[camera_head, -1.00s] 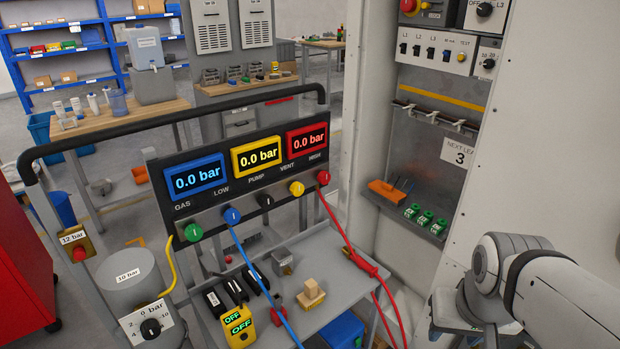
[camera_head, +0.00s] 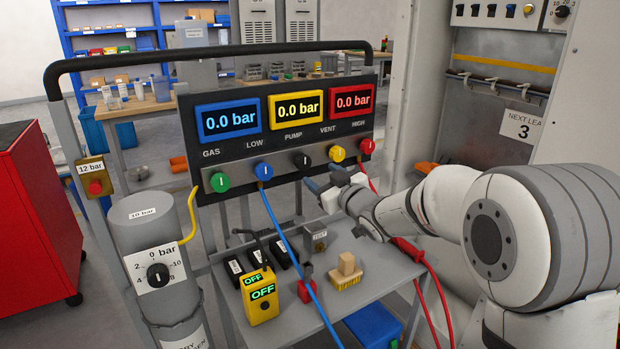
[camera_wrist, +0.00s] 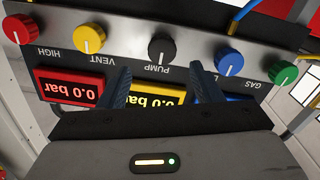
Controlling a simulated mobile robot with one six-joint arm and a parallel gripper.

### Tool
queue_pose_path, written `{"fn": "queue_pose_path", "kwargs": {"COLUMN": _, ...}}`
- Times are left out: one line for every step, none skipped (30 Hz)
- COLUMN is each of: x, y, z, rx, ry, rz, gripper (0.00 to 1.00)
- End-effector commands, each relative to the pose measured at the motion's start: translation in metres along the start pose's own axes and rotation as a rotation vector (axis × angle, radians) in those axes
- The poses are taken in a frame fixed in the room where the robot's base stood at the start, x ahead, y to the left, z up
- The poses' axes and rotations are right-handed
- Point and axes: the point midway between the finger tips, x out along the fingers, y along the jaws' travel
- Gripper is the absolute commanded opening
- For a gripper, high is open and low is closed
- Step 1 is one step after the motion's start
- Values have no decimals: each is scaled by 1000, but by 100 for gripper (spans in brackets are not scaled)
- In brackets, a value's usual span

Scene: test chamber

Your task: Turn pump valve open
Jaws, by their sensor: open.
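The pump valve is a black round knob (camera_head: 302,160) with a white line, below the PUMP label on the dark panel. In the wrist view, where the panel appears upside down, the black knob (camera_wrist: 161,48) sits ahead of the fingers with its white line about vertical. My gripper (camera_head: 325,180) is open and empty in front of the panel, just below and right of the knob in the head view. In the wrist view the two dark fingers of my gripper (camera_wrist: 163,80) stand either side of the knob's line, apart from it.
The blue LOW knob (camera_head: 263,171) and yellow VENT knob (camera_head: 337,153) flank the black knob. Green (camera_head: 219,182) and red (camera_head: 367,146) knobs sit at the ends. A blue hose (camera_head: 283,245) and red hose hang before the cart shelf. The displays read 0.0 bar.

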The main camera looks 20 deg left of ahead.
Motion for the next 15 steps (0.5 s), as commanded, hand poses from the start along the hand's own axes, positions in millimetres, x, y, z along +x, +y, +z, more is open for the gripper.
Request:
{"fn": "queue_pose_path", "kwargs": {"x": 5, "y": -3, "z": 0, "rx": -2, "ry": 12, "rz": -9, "gripper": 59}}
{"fn": "queue_pose_path", "kwargs": {"x": 8, "y": -4, "z": 0, "rx": -2, "ry": 15, "rz": -11, "gripper": 59}}
{"fn": "queue_pose_path", "kwargs": {"x": 13, "y": -4, "z": 0, "rx": -2, "ry": 16, "rz": -13, "gripper": 59}}
{"fn": "queue_pose_path", "kwargs": {"x": 17, "y": -4, "z": -1, "rx": -2, "ry": 16, "rz": -12, "gripper": 59}}
{"fn": "queue_pose_path", "kwargs": {"x": 22, "y": -4, "z": -1, "rx": -1, "ry": 16, "rz": -12, "gripper": 59}}
{"fn": "queue_pose_path", "kwargs": {"x": 28, "y": -4, "z": -1, "rx": -1, "ry": 16, "rz": -12, "gripper": 59}}
{"fn": "queue_pose_path", "kwargs": {"x": 33, "y": -4, "z": -1, "rx": 0, "ry": 15, "rz": -11, "gripper": 59}}
{"fn": "queue_pose_path", "kwargs": {"x": 38, "y": -3, "z": -1, "rx": -1, "ry": 15, "rz": -10, "gripper": 59}}
{"fn": "queue_pose_path", "kwargs": {"x": 45, "y": -3, "z": -1, "rx": 0, "ry": 14, "rz": -10, "gripper": 59}}
{"fn": "queue_pose_path", "kwargs": {"x": 50, "y": -4, "z": -1, "rx": 0, "ry": 15, "rz": -10, "gripper": 59}}
{"fn": "queue_pose_path", "kwargs": {"x": 54, "y": -4, "z": -1, "rx": -1, "ry": 15, "rz": -10, "gripper": 59}}
{"fn": "queue_pose_path", "kwargs": {"x": 60, "y": -4, "z": -1, "rx": -1, "ry": 13, "rz": -9, "gripper": 59}}
{"fn": "queue_pose_path", "kwargs": {"x": 64, "y": -3, "z": -1, "rx": -1, "ry": 14, "rz": -9, "gripper": 59}}
{"fn": "queue_pose_path", "kwargs": {"x": 67, "y": -3, "z": -2, "rx": -1, "ry": 14, "rz": -9, "gripper": 59}}
{"fn": "queue_pose_path", "kwargs": {"x": 70, "y": -3, "z": -2, "rx": -1, "ry": 14, "rz": -8, "gripper": 59}}
